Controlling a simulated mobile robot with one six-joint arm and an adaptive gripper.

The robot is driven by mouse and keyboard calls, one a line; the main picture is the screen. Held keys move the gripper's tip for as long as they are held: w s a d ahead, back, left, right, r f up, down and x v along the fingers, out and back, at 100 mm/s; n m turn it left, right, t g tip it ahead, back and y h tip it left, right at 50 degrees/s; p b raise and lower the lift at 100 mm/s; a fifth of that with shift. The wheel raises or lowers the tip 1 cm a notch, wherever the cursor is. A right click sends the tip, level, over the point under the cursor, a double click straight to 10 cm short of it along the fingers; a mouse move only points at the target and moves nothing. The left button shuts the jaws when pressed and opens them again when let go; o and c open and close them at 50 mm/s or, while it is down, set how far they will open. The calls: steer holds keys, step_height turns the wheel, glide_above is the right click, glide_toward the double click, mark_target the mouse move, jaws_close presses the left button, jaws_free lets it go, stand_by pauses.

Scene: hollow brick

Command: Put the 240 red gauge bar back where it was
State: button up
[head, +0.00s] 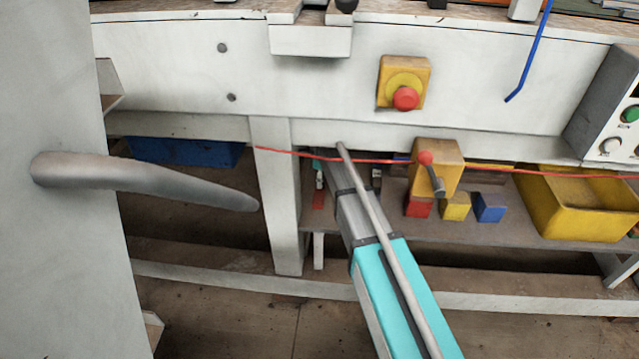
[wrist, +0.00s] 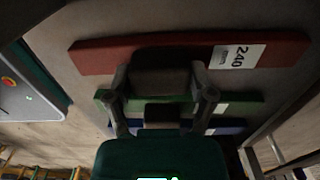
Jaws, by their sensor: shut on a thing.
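The red gauge bar (wrist: 105,57), with a white label reading 240, lies across the upper part of the wrist view. My gripper (wrist: 162,78) is shut on its middle, with a finger to each side of the picture's centre. A green bar (wrist: 248,107) and a blue bar (wrist: 230,129) show below it, partly hidden by my gripper. In the head view my arm reaches under the bench, and my gripper is mostly hidden there. A small red strip (head: 318,199) shows beside the arm's far end; I cannot tell if it is the 240 bar.
In the head view, a red cord (head: 375,161) runs across above the lower shelf (head: 540,257). Red, yellow and blue blocks (head: 455,207) and a yellow bin (head: 580,215) stand right of my arm. A white bench leg (head: 275,200) is close on the left.

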steer(key=shift+f, duration=0.3)
steer(key=o, duration=1.2)
steer(key=shift+o, duration=0.2)
steer(key=shift+r, duration=0.2)
step_height(320, 180, up, 7)
steer(key=p, duration=0.7)
steer(key=shift+r, duration=0.15)
stand_by(0.3)
